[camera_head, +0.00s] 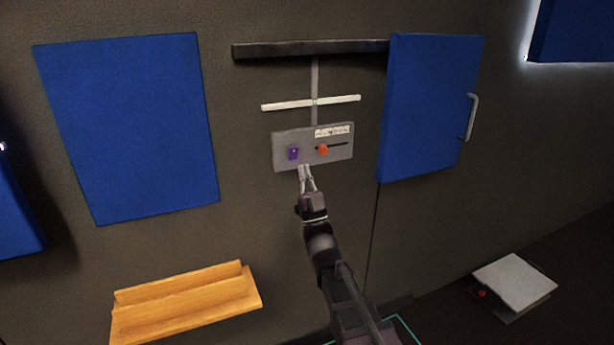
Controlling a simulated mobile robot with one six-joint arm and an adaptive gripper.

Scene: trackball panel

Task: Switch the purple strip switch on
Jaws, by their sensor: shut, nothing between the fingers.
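The purple strip switch (293,152) is a small purple piece on the left part of a grey panel (283,138) on the dark wall. Its on or off position is too small to tell. My gripper (303,168) is shut and empty. Its fingertips are at the panel's lower edge, just below and slightly right of the purple switch in the picture. Whether they touch the panel cannot be told.
An orange slider knob (322,149) sits right of the purple switch, below a white label (332,131). A white bar (311,103) and dark shelf (310,48) are above. A blue door (425,110) with a handle (471,117) stands right. A wooden ledge (186,301) is lower left.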

